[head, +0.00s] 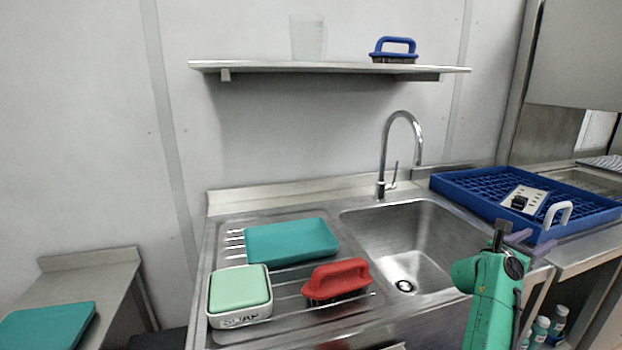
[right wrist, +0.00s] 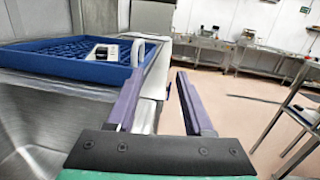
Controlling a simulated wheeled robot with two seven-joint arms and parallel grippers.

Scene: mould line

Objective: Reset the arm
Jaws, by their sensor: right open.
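My right arm, green, comes up from the bottom right in the head view. Its gripper (head: 524,243) is at the front edge of the counter, right of the sink (head: 420,235) and in front of the blue rack. In the right wrist view its two purple fingers (right wrist: 160,62) stand apart with nothing between them. My left gripper is in neither view.
On the drainboard are a teal tray (head: 290,241), a red-handled brush (head: 338,279) and a labelled tub (head: 240,313). A shelf (head: 300,66) holds a clear beaker and a blue brush.

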